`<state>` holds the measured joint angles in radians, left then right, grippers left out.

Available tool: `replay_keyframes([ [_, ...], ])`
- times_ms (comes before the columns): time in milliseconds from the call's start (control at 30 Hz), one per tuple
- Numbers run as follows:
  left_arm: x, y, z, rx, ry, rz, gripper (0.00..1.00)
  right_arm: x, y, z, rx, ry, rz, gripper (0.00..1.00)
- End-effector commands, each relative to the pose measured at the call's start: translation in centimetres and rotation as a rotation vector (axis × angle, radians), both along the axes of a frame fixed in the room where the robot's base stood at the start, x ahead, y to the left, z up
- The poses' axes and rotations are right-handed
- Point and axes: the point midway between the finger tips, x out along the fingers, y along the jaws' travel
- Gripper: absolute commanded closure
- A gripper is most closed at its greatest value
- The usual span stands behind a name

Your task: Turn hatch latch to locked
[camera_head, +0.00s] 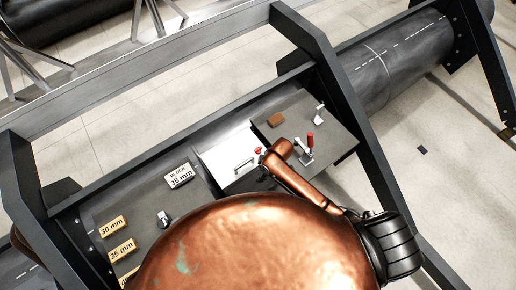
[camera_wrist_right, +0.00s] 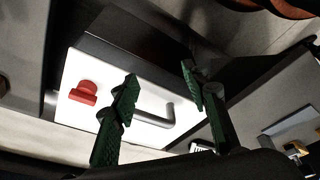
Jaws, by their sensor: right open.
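The white hatch (camera_head: 226,160) lies in the middle of the grey bench in the head view, with a metal bar handle (camera_head: 243,164). Its red latch (camera_head: 258,150) shows at the hatch's right side, close to my right gripper (camera_head: 264,172), which is mostly hidden under my copper arm. In the right wrist view the red latch (camera_wrist_right: 84,92) sits on the white hatch (camera_wrist_right: 88,62), left of both green fingers. My right gripper (camera_wrist_right: 158,74) is open and empty; the handle (camera_wrist_right: 160,118) shows behind and between its fingers. My left gripper is not in view.
Dark frame beams (camera_head: 335,90) rise at both sides.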

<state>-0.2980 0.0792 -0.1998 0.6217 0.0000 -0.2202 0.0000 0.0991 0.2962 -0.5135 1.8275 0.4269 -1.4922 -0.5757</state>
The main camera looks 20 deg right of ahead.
Motion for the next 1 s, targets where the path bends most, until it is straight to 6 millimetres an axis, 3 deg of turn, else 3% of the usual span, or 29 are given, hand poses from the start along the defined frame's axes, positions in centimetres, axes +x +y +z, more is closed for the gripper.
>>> replay_keyframes([
  [33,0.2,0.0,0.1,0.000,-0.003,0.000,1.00,1.8,0.7,0.5,-0.027,-0.008,0.096,0.58],
  [200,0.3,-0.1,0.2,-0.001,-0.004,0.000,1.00,5.5,1.5,0.9,-0.108,0.004,0.367,0.58],
  [533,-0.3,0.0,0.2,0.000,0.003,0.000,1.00,12.6,-1.5,3.5,-0.259,0.034,0.687,0.58],
  [733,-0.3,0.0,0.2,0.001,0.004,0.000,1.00,13.9,-2.4,3.6,-0.286,0.045,0.738,0.58],
  [1000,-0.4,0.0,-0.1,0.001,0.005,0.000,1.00,13.8,-2.4,-0.4,-0.284,0.046,0.738,0.58],
])
